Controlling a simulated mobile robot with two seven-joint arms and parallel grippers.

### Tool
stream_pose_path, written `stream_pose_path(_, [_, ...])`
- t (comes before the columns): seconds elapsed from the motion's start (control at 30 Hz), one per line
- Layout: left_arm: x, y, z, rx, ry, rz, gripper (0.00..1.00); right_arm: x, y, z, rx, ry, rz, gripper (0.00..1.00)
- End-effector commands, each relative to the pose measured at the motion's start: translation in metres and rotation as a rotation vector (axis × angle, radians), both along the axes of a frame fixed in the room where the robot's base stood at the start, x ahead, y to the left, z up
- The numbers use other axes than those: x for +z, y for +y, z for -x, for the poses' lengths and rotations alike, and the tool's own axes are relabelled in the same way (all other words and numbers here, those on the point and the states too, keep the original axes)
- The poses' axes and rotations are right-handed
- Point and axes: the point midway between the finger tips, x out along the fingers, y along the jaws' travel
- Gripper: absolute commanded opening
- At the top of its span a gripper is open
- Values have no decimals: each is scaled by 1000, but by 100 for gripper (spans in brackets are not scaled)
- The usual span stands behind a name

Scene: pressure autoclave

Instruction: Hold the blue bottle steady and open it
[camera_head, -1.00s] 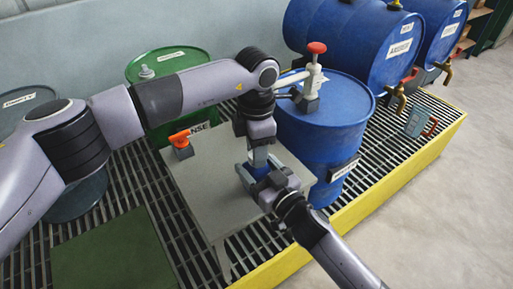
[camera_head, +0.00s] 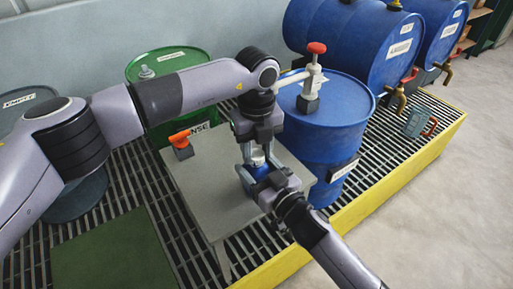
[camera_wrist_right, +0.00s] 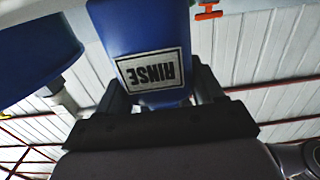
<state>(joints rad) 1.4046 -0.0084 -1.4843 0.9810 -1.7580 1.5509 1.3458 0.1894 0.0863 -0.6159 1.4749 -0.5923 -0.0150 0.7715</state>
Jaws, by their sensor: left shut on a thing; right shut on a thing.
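The blue bottle (camera_head: 257,172) stands on the grey table, mostly hidden between my two grippers. In the right wrist view the bottle (camera_wrist_right: 150,35) sits between the fingers and carries a white RINSE label, seen upside down. My right gripper (camera_head: 262,181) is shut around the bottle's body from the front. My left gripper (camera_head: 257,155) points down from above and is shut on the pale cap (camera_head: 257,155) at the bottle's top. The head view is too small to tell whether the cap is still on the neck.
The small grey table (camera_head: 205,205) has an orange-topped item (camera_head: 181,141) at its back left. A blue drum (camera_head: 325,125) with a red-knobbed pump (camera_head: 315,65) stands close behind at the right. A green drum (camera_head: 160,68) is behind. The yellow-edged grating (camera_head: 405,165) lies below.

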Motion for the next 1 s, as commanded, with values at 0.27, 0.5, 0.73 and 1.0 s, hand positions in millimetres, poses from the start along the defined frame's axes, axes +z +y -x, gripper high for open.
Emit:
stream_pose_path(0.27, [0,0,0,452,1,0,2,-1,-1,0,-2,2,2,0])
stream_pose_path(0.5, [1,-1,0,833,1,0,2,-1,-1,0,-2,2,2,0])
stream_pose_path(0.73, [1,-1,0,1019,1,0,2,-1,-1,0,-2,2,2,0])
stream_pose_path(1.0, [1,-1,0,1018,2,0,2,-1,-1,0,-2,2,2,0])
